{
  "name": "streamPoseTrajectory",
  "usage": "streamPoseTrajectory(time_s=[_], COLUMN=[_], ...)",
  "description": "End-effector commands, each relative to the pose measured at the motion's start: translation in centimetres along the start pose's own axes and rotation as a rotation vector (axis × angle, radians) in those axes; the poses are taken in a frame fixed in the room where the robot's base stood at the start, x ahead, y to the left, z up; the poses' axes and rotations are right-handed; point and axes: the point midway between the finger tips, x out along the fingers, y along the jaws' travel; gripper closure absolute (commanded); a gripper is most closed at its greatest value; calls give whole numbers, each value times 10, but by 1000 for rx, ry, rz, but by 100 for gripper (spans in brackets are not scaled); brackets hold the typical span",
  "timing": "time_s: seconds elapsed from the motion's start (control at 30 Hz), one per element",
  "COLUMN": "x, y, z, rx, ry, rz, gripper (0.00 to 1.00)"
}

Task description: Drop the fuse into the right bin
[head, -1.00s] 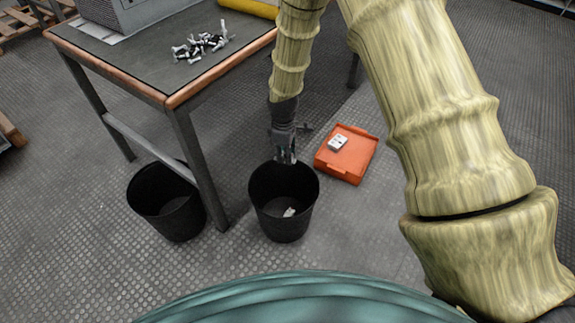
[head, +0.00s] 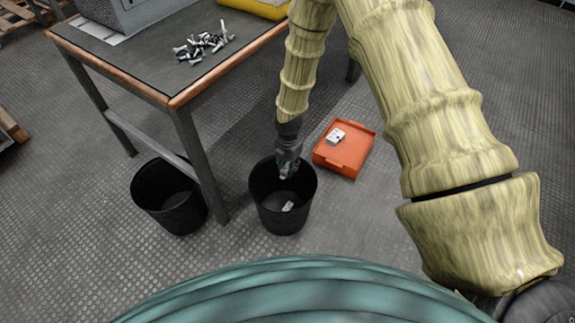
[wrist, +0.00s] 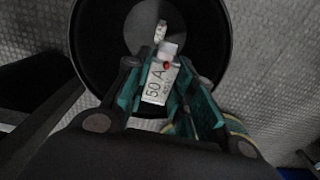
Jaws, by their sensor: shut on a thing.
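My gripper (head: 284,171) points down over the mouth of the right black bin (head: 268,208). In the wrist view my gripper (wrist: 163,90) is shut on a white fuse (wrist: 158,82) marked "50 A", with a small red dot. The fuse hangs above the bin's opening, and the bin's dark rim (wrist: 78,50) surrounds it in that view. The held fuse is hard to make out in the head view. Another small white piece (head: 288,206) lies inside the same bin, and it also shows in the wrist view (wrist: 160,32).
A second black bin (head: 170,213) stands to the left, by the table leg (head: 200,165). The table (head: 130,60) bears a pile of small metal parts (head: 205,44). An orange tray (head: 344,158) with a white item (head: 336,135) lies on the floor right of the bin.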

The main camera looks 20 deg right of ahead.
Motion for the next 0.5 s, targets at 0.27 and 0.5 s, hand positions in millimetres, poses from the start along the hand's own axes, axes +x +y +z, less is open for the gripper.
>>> streamPoseTrajectory(time_s=[0.27,0.5], x=[29,50], y=[0,0], z=[0,1], rx=[1,3], ry=[-1,-1], rz=[0,0], gripper=[100,100])
